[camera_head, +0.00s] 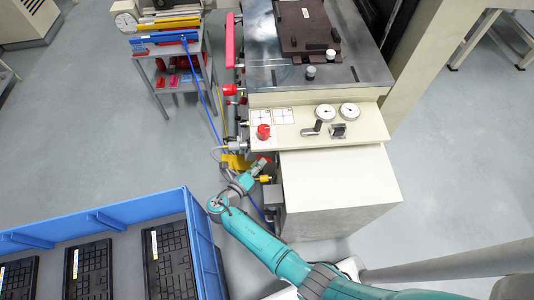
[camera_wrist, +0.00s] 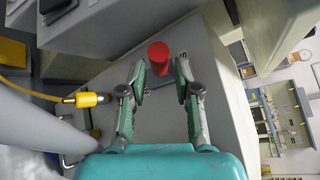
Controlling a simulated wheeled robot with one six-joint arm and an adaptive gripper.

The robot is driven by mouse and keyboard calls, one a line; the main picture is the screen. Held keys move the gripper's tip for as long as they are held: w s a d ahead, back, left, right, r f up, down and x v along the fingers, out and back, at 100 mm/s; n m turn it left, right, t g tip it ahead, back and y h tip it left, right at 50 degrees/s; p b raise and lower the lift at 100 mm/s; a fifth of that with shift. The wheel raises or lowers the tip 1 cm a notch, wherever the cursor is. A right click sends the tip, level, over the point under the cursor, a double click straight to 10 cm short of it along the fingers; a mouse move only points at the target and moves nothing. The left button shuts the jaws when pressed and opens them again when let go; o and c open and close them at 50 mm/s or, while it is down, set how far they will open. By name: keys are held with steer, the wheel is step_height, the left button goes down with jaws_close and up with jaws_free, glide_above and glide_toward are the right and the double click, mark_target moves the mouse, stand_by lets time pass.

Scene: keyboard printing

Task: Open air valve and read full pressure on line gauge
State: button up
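My gripper (camera_wrist: 160,82) is open, with a gap between its two fingers. A red cylindrical handle (camera_wrist: 159,57), likely the air valve's, lies ahead of the gap, its near end about level with the fingertips. No finger visibly touches it. In the head view my gripper (camera_head: 258,166) is low at the left side of the press, by the yellow fitting (camera_head: 265,179). Two round dials, a left one (camera_head: 325,113) and a right one (camera_head: 349,110), sit on the cream panel. I cannot tell which is the line gauge, and their needles are too small to read.
A yellow fitting with a hose (camera_wrist: 87,99) is left of my fingers in the wrist view. A blue crate (camera_head: 125,212) with keyboards stands at lower left. A grey shelf cart (camera_head: 150,62) is at upper left. The cream panel (camera_head: 370,125) juts out above the cabinet (camera_head: 335,180).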

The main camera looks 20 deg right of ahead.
steer(key=x, duration=0.6)
steer(key=shift+w+d+f, duration=0.2)
steer(key=shift+d, duration=0.1)
jaws_close()
